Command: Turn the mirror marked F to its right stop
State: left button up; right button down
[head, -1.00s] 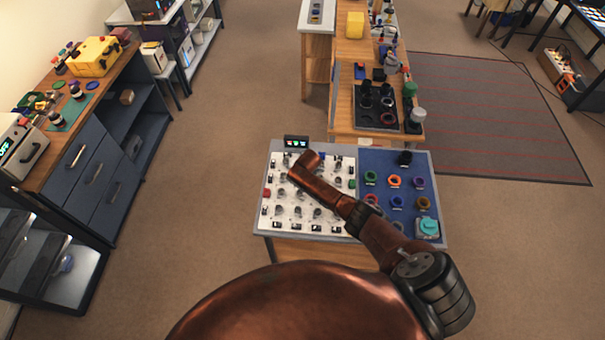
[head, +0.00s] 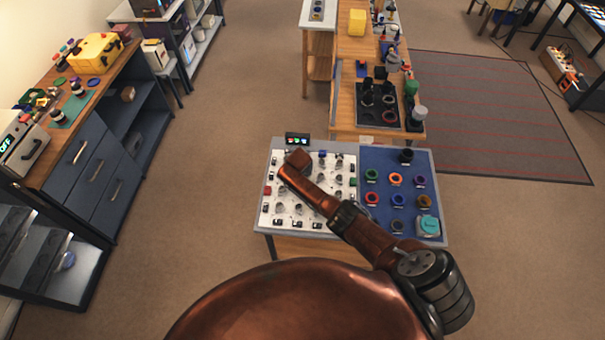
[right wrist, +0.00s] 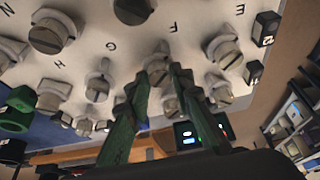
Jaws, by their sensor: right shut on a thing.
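The mirror marked F (right wrist: 158,66) is a small grey knob-like part on a white board (right wrist: 200,30), with the letter F printed beside it in the right wrist view. My right gripper (right wrist: 166,72) has its two green fingers closed around it, one on each side. The fingers cover part of the mirror, so its exact angle is hard to tell. In the head view my right arm reaches over the white board (head: 268,207), and its end hides the gripper and the mirror. My left gripper is not in view.
Similar grey mirrors stand close around, including one by the letter G (right wrist: 99,85). A small dark display (head: 297,139) with coloured lights stands at the board's back edge. A blue panel (head: 383,160) with coloured rings lies to the right.

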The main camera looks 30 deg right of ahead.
jog(key=c, duration=1.7)
grip_release()
jog(key=v, duration=1.2)
